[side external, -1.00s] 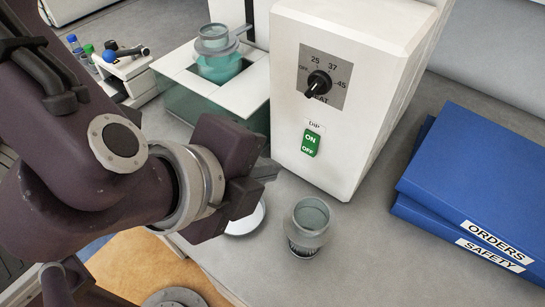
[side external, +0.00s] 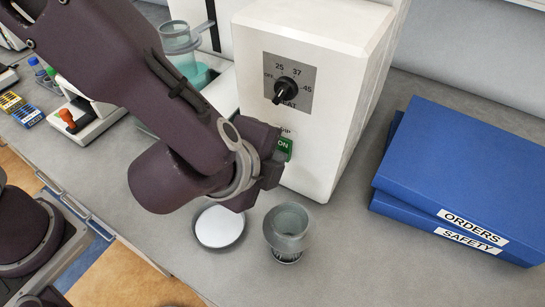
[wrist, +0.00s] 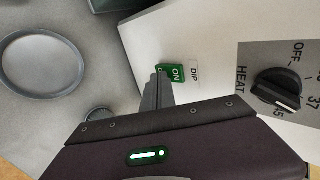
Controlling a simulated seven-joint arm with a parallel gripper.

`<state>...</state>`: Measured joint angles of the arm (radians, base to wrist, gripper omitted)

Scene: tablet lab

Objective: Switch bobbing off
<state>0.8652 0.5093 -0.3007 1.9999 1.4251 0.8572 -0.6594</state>
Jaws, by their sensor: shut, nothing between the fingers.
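The green rocker switch (side external: 285,146), marked ON and labelled DIP, is on the front of the white machine (side external: 320,60). In the wrist view the switch (wrist: 176,72) shows its ON half, and my fingers cover most of the other half. My gripper (side external: 277,172) is shut and empty, right in front of the switch's lower end. In the wrist view my gripper's fingertips (wrist: 161,72) overlap the switch's edge; I cannot tell whether they touch. A clear glass vessel (side external: 180,42) hangs on an arm at the teal bath (side external: 200,77), partly behind my arm.
A heat dial (side external: 286,89) sits above the switch. Blue binders (side external: 460,180) lie at the right. The bench between jar and binders is clear.

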